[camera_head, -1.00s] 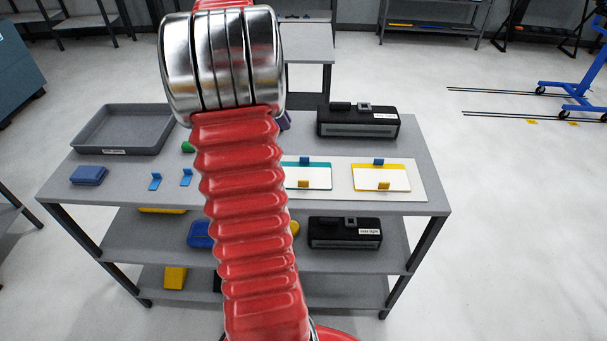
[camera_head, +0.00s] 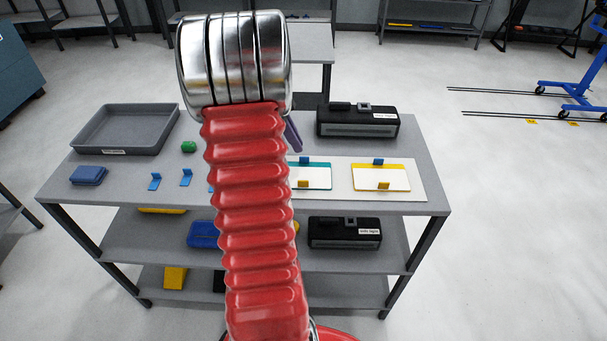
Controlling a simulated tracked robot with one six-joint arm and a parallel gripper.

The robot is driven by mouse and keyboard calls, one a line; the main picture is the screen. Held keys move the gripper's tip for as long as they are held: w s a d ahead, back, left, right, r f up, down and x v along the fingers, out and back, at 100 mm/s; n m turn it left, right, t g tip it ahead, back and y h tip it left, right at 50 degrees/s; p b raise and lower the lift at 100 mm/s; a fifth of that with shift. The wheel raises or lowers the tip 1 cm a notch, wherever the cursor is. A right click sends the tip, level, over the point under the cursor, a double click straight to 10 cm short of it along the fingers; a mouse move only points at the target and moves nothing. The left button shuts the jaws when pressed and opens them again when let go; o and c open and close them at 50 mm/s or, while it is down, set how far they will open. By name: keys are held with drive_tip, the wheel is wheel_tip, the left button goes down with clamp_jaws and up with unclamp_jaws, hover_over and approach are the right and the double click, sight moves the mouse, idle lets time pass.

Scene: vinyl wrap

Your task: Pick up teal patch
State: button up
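A white patch with a teal top edge (camera_head: 318,176) lies on the pale board on the table, right of my red arm. A blue tab stands at its top edge and an orange tab at its lower edge. The arm may cover its left part. A similar patch with a yellow edge (camera_head: 382,178) lies to its right on the same board. My gripper is not in view; only my red arm and its metal joint show, crossing in front of the table's middle.
A grey tray (camera_head: 124,130) stands at the table's back left. A black box (camera_head: 357,122) stands at the back right. A blue block (camera_head: 88,175), small blue clips (camera_head: 186,178), a green item (camera_head: 188,147) and a purple item (camera_head: 293,135) are on the grey table (camera_head: 130,186).

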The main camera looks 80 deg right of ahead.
drive_tip(key=shift+f, duration=0.1)
drive_tip(key=shift+x, duration=2.5)
drive_tip(key=shift+c, duration=0.6)
clamp_jaws()
wheel_tip(320, 180, up, 10)
